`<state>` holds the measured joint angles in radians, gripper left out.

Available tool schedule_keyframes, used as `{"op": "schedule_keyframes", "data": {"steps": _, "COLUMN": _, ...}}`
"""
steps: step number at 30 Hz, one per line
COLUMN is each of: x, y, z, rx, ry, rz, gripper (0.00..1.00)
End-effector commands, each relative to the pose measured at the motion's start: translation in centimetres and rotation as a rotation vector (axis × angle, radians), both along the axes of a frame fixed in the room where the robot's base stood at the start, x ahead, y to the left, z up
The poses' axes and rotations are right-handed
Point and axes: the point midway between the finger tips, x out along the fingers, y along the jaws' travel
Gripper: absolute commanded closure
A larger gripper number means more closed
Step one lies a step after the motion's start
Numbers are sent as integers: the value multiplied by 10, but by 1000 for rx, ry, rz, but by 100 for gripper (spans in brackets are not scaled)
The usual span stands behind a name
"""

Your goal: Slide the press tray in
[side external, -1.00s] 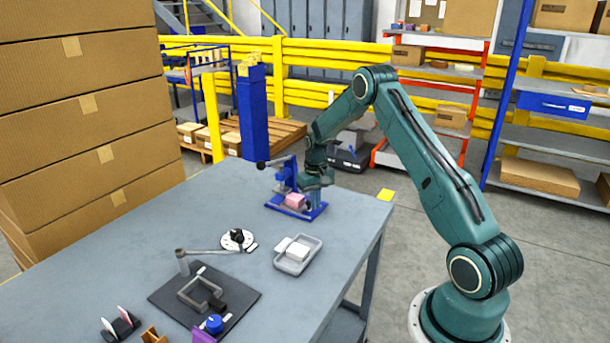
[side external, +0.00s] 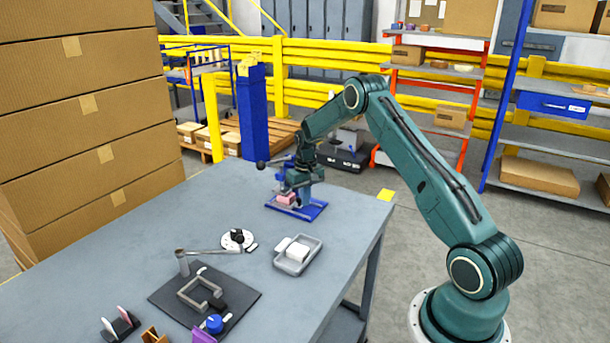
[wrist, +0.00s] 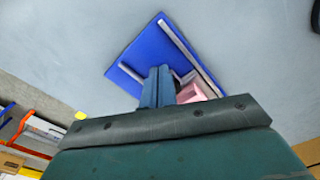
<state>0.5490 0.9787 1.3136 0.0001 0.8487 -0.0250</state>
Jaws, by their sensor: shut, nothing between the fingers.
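The press (side external: 288,176) is a blue hand press with a lever ending in a dark knob, at the back of the table. Its flat blue base (side external: 313,211) has pale rails; the base (wrist: 130,74) also shows in the wrist view. A pink tray or block (side external: 286,198) sits on the base at the press; in the wrist view the pink piece (wrist: 196,91) is partly hidden behind my gripper. My gripper (side external: 305,203) is shut and empty, pointing down over the base just right of the pink piece. Its fingers (wrist: 157,70) are together. I cannot tell whether they touch the pink piece.
A grey dish (side external: 293,266) with white pieces stands in front of the press. A white dial (side external: 238,240), a dark fixture plate (side external: 160,296) and small holders (side external: 120,326) lie nearer. A blue post (side external: 252,112) stands behind. The table's right side is clear.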

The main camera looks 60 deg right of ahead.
Motion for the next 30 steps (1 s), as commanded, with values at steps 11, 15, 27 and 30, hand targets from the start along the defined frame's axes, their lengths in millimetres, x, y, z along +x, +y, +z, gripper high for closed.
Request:
{"op": "schedule_keyframes", "data": {"steps": 11, "x": 11, "y": 0, "z": 0, "rx": 0, "ry": 0, "rz": 0, "gripper": 100}}
{"op": "schedule_keyframes", "data": {"steps": 15, "x": 10, "y": 0, "z": 0, "rx": 0, "ry": 0, "rz": 0, "gripper": 100}}
{"op": "schedule_keyframes", "data": {"steps": 27, "x": 5, "y": 0, "z": 0, "rx": 0, "ry": 0, "rz": 0, "gripper": 100}}
{"op": "schedule_keyframes", "data": {"steps": 30, "x": 5, "y": 0, "z": 0, "rx": 0, "ry": 0, "rz": 0, "gripper": 100}}
